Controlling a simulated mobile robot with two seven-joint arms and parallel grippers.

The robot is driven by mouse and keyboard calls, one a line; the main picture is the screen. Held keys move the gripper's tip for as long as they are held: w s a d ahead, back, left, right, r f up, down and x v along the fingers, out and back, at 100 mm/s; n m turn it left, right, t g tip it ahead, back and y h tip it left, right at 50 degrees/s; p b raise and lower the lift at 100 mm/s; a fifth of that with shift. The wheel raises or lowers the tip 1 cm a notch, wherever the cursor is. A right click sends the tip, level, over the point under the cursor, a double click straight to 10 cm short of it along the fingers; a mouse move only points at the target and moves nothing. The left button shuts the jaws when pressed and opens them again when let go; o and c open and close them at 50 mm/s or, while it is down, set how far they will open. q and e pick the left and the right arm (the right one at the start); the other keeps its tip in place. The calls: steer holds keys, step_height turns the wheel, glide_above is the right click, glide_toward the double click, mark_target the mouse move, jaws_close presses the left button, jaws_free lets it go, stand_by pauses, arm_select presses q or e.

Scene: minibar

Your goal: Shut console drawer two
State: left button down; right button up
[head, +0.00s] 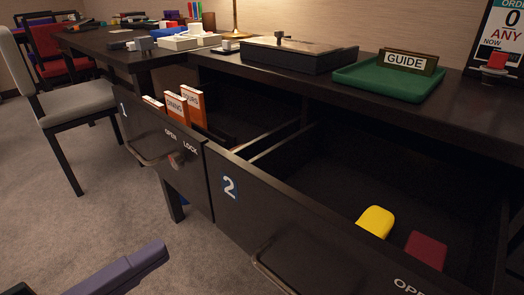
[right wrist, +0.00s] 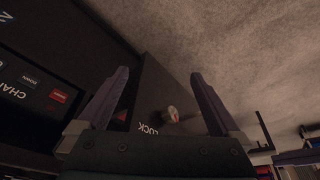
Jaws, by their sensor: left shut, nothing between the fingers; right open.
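Console drawer two (head: 300,225) has a dark front with a blue "2" label and is pulled out in the head view. A yellow block (head: 376,221) and a dark red block (head: 426,250) lie in it. Its bar handle (head: 270,275) is partly cut off by the bottom edge. My left gripper (head: 155,252) is shut and empty at the lower left, apart from the drawers. My right gripper (right wrist: 160,77) is open in the right wrist view, with a dark panel and a "LOCK" knob (right wrist: 171,114) showing between its fingers. It is outside the head view.
Drawer one (head: 150,130) is also out, holding orange-and-white cards (head: 192,105). A green tray (head: 388,78) with a GUIDE sign and a flat dark case (head: 290,52) stand on the console top. A grey chair (head: 80,103) stands at left. Carpet (head: 80,220) in front is clear.

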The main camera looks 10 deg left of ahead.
mark_target(258, 185)
arm_select(q)
steer(key=b+x, duration=0.2)
steer(key=x, duration=1.1)
steer(key=shift+w+d, duration=0.2)
steer(key=shift+w, duration=0.05)
arm_select(e)
step_height(258, 185, down, 2)
steer(key=shift+d+f, duration=0.1)
steer(key=shift+f, duration=0.1)
